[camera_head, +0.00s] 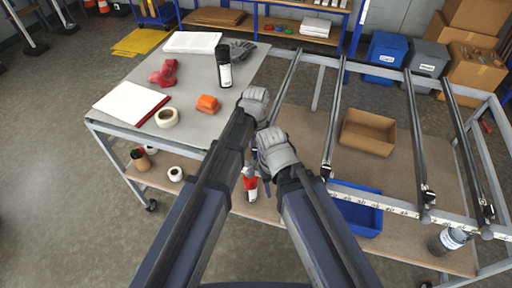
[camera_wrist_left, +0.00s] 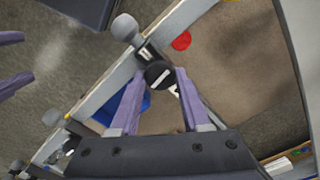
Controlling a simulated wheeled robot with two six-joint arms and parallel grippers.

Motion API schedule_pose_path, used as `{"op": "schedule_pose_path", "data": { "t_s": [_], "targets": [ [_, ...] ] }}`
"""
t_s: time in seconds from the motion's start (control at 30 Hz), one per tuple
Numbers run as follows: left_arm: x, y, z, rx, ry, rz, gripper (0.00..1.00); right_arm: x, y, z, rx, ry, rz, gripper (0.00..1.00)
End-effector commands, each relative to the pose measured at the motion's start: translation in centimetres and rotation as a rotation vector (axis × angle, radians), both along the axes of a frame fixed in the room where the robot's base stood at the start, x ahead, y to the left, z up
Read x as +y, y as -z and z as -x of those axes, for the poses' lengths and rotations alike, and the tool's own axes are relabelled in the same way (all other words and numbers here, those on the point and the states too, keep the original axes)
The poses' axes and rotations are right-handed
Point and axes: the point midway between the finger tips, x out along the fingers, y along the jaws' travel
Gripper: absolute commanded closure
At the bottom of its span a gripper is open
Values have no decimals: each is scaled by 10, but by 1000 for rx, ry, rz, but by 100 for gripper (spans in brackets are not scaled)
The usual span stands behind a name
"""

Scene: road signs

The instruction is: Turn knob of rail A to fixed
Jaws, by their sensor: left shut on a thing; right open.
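Rail A seems to be the leftmost dark rail (camera_head: 284,87) of the frame in the head view; its near end is hidden by my arms. In the left wrist view a round black knob (camera_wrist_left: 157,72) with a white line sits between the fingertips of my left gripper (camera_wrist_left: 160,82), which is shut on it. In the head view only the grey wrist of my left gripper (camera_head: 254,100) shows; its fingers are hidden. My right gripper (camera_head: 275,150) is lower and beside it. Its two purple fingers (camera_wrist_left: 10,62) show apart and empty at the left wrist view's left edge.
A grey table (camera_head: 215,110) left of the frame holds a black bottle (camera_head: 224,66), an orange block (camera_head: 208,103), tape (camera_head: 167,117) and papers. Other rails (camera_head: 415,130) stand to the right. A cardboard box (camera_head: 368,132) and a blue bin (camera_head: 358,215) sit on the shelf below.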

Motion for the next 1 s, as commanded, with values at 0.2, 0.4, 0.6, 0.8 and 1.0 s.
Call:
{"op": "schedule_pose_path", "data": {
  "t_s": [0.2, 0.4, 0.6, 0.8, 1.0],
  "targets": [
    [0, 0, 0, 0, 97, 0, 100, 0, 0, 0, 0, 0, 0, 50],
    [0, 0, 0, 0, 143, 0, 100, 0, 0, 0, 0, 0, 0, 50],
    [0, 0, 0, 0, 157, 0, 100, 0, 0, 0, 0, 0, 0, 50],
    [0, 0, 0, 0, 157, 0, 100, 0, 0, 0, 0, 0, 0, 50],
    [0, 0, 0, 0, 157, 0, 43, 0, 0, 0, 0, 0, 0, 50]
  ]
}}
